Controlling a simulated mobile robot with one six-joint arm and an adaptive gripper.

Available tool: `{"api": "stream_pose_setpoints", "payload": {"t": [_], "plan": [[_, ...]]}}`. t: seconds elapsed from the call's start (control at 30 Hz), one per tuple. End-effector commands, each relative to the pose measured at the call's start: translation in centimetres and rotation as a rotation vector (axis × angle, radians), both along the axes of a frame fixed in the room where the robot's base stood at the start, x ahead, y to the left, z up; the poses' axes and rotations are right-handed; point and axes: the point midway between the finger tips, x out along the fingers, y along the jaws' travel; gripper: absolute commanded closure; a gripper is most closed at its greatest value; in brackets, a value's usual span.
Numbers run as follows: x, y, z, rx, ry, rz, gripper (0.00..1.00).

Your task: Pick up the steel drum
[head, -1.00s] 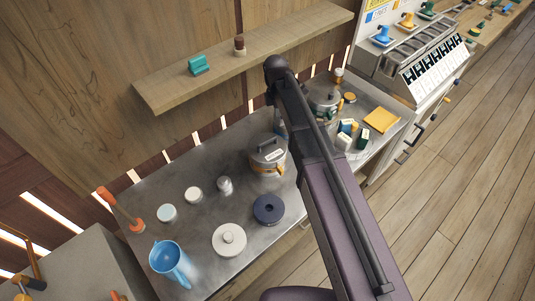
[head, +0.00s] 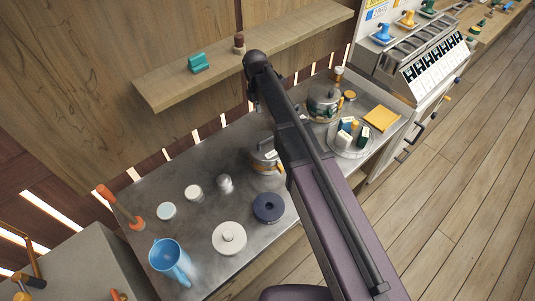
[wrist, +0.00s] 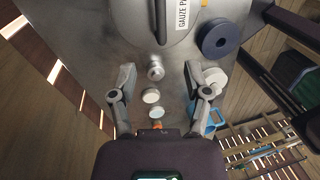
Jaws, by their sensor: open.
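A round steel drum (head: 262,161) with an orange-brown band stands on the steel counter, partly hidden by my arm in the head view. In the wrist view a large steel lid (wrist: 150,22) with a handle and a label reading "GAUZE P..." is cut off by the top edge. A similar lidded steel pot (head: 323,104) stands further back to the right. My gripper (wrist: 158,76) is open and empty. In the wrist picture its fingertips lie below the steel lid, either side of a small steel canister (wrist: 155,71); contact is not visible.
On the counter (head: 205,255) are a white lid (head: 229,238), a dark blue ring-shaped lid (head: 268,208), a blue jug (head: 169,262) and two small white-topped jars. A clear tray (head: 351,148) holds small boxes on the right. A wooden shelf (head: 205,83) runs above the counter.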

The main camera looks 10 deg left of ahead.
Motion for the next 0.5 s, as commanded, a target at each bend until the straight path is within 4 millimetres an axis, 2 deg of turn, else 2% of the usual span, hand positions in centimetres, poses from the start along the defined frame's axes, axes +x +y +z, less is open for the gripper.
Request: {"api": "stream_pose_setpoints", "payload": {"t": [0.5], "plan": [[-0.5,-0.6,-4.3,0.0,0.0,-0.001,0.38]]}}
